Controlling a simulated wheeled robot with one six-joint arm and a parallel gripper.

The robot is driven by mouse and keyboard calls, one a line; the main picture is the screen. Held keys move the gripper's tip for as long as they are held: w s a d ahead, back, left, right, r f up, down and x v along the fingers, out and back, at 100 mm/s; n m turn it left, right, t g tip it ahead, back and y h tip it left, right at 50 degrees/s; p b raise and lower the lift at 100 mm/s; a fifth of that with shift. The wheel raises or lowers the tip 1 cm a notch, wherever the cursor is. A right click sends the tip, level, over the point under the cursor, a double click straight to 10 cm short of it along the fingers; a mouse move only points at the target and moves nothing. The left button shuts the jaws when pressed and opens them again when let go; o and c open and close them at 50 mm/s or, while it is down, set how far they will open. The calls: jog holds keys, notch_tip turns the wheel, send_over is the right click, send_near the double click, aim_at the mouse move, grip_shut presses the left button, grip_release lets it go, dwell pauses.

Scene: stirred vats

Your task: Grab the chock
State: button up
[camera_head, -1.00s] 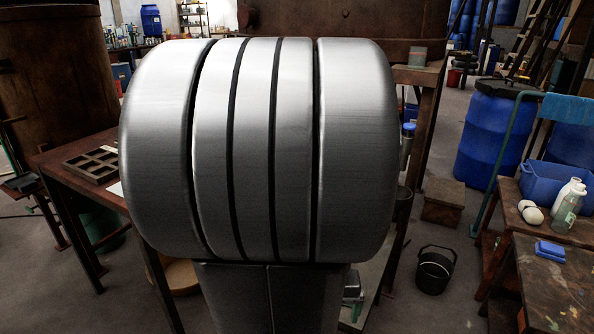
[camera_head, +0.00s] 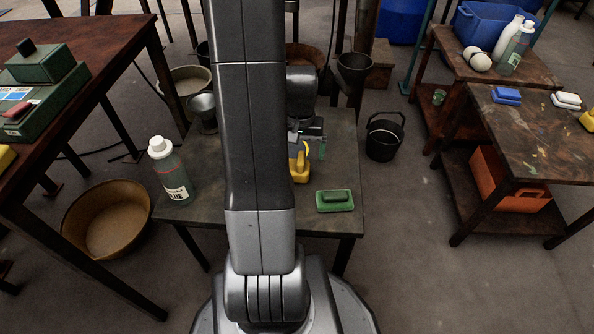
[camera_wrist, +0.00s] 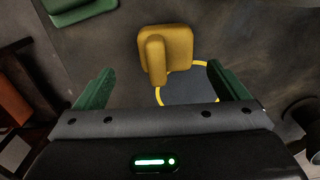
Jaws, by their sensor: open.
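The yellow chock (camera_head: 300,168), a block with a raised upright part, sits on the small dark table (camera_head: 270,205), partly hidden by my arm in the head view. In the wrist view the chock (camera_wrist: 180,50) lies ahead of my gripper (camera_wrist: 163,80), near the middle between the fingers. My gripper (camera_head: 309,143) is open and empty, its two green fingers apart. The chock appears beyond the fingertips. A yellow ring outline (camera_wrist: 160,96) lies beside the chock, partly hidden by my gripper.
A green block (camera_head: 335,201) lies to the right on the same table, and a labelled bottle (camera_head: 172,172) stands at its left. A funnel (camera_head: 354,68) is behind. A black bucket (camera_head: 384,137) stands on the floor to the right.

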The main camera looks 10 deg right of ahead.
aim_at(297, 169)
notch_tip(297, 169, down, 3)
jog(key=shift+r+b, duration=0.1)
jog(key=shift+b, duration=0.2)
jog(key=f+b, duration=0.2)
jog(key=f, duration=0.1)
jog(key=a+f+b, duration=0.1)
jog(key=f, duration=0.1)
jog(key=shift+f, duration=0.15)
jog(key=c, duration=1.3)
